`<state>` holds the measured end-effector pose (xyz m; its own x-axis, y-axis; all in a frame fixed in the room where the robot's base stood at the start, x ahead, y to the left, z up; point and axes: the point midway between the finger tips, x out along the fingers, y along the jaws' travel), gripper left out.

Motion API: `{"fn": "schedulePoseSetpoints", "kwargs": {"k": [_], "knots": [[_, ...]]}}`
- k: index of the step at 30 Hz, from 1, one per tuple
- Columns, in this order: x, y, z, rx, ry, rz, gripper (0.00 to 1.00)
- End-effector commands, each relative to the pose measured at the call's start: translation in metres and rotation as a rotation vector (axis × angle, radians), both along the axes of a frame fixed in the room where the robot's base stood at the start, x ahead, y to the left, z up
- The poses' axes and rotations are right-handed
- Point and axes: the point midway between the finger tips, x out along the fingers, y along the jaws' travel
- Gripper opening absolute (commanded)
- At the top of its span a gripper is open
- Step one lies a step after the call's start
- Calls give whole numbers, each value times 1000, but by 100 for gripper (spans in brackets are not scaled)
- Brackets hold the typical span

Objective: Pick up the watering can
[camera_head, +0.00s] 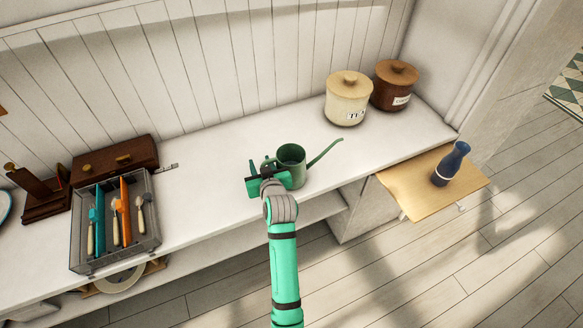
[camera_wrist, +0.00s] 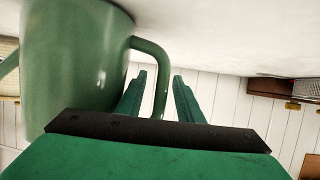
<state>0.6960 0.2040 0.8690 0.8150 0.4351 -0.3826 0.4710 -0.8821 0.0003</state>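The green watering can (camera_head: 297,174) stands upright on the white counter, its long spout pointing right and its handle on the left side. In the wrist view its body (camera_wrist: 75,70) fills the upper left, with the looped handle (camera_wrist: 157,52) beside it. My gripper (camera_head: 262,171) is at the handle side of the can, partly hiding the handle in the head view. In the wrist view the two green fingers of my gripper (camera_wrist: 160,76) are apart, and the handle shows in the gap between them. I cannot tell whether either finger touches it.
A cutlery tray (camera_head: 148,238) and a brown wooden box (camera_head: 115,157) are on the counter at left. A cream canister (camera_head: 347,103) and a brown canister (camera_head: 394,90) stand at back right. A blue bottle (camera_head: 449,165) stands on a lower wooden board (camera_head: 408,185). The counter (camera_head: 210,150) left of the can is clear.

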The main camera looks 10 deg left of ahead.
Motion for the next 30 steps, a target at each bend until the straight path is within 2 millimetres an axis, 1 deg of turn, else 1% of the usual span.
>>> {"fn": "schedulePoseSetpoints", "kwargs": {"k": [3, 4, 5, 6, 8, 30], "knots": [[0, 0, 0, 0, 0, 0, 33], [0, 0, 0, 0, 0, 0, 31], [0, 0, 0, 0, 0, 0, 24], [0, 0, 0, 0, 0, 0, 14], [0, 0, 0, 0, 0, 0, 0], [0, -1, 0, 0, 0, 0, 0]]}}
